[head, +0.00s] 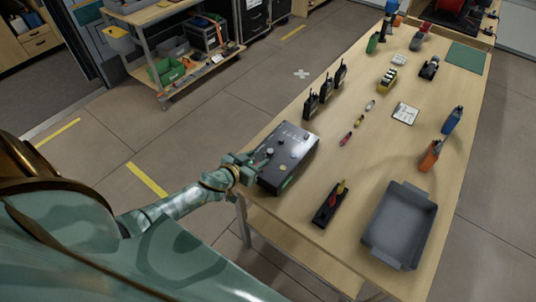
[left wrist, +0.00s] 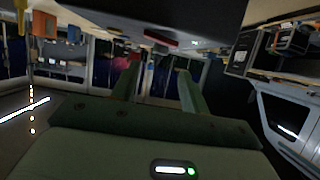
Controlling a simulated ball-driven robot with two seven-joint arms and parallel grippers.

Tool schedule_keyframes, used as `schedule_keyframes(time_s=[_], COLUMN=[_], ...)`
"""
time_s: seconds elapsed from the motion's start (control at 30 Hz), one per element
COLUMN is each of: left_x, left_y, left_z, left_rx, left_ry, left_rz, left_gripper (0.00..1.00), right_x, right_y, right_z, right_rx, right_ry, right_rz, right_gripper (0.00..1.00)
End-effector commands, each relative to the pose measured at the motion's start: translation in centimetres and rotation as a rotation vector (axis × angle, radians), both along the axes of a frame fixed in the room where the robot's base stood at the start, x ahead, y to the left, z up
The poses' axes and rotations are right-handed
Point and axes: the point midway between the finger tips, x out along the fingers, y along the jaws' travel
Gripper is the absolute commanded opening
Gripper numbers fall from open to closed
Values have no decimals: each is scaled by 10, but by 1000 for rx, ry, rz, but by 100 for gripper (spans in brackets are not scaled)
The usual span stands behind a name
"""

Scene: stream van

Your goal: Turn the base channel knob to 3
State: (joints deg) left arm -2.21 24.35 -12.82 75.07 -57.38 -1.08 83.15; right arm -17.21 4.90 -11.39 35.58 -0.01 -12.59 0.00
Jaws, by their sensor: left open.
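The base (head: 298,156), a dark box with several small knobs on its top, sits at the near left edge of the long wooden table. Which knob is the channel knob, and its setting, are too small to read. My left gripper (head: 259,163) is at the box's left side, close to the knobs at that end; I cannot tell whether it touches. In the left wrist view its two green fingers (left wrist: 157,78) are apart with nothing seen between them, and a dark block, likely the base, fills the top. My right gripper is not in view.
A black holder with red and yellow tools (head: 330,205) and a grey tray (head: 399,226) stand right of the base. Black radios (head: 325,90) stand behind it. Small colored items (head: 358,122) lie mid-table. A shelf cart (head: 175,50) stands on the floor beyond.

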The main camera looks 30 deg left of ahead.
Motion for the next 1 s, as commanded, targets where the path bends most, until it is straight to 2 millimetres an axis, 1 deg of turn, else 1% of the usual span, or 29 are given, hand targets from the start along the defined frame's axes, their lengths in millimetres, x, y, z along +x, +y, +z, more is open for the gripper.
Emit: schedule_keyframes(time_s=[0.03,0.1,0.2,0.3,0.47,0.7,0.73,0.77,0.8,0.87,0.9,1.0], left_x=[13,27,44,56,64,65,65,65,65,65,65,65], left_y=[-1,-2,-3,-4,-5,-5,-5,-5,-5,-5,-5,-5], left_z=[-9,-15,-22,-27,-28,-27,-27,-27,-28,-28,-28,-28], left_rx=[0,1,1,0,0,0,0,0,0,1,1,1], left_ry=[-1,0,0,1,1,1,1,1,1,1,1,1], left_rz=[0,1,1,1,0,0,0,0,0,0,1,0], left_gripper=[45,45,45,45,45,45,42,34,23,6,0,0], right_x=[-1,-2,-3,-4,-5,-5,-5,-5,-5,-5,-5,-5], right_y=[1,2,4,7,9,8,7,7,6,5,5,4], right_z=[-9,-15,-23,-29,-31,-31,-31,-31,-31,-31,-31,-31], right_rx=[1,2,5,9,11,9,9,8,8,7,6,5], right_ry=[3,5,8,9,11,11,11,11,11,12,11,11], right_rz=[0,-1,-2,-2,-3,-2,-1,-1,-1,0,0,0], right_gripper=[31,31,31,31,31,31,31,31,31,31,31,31])
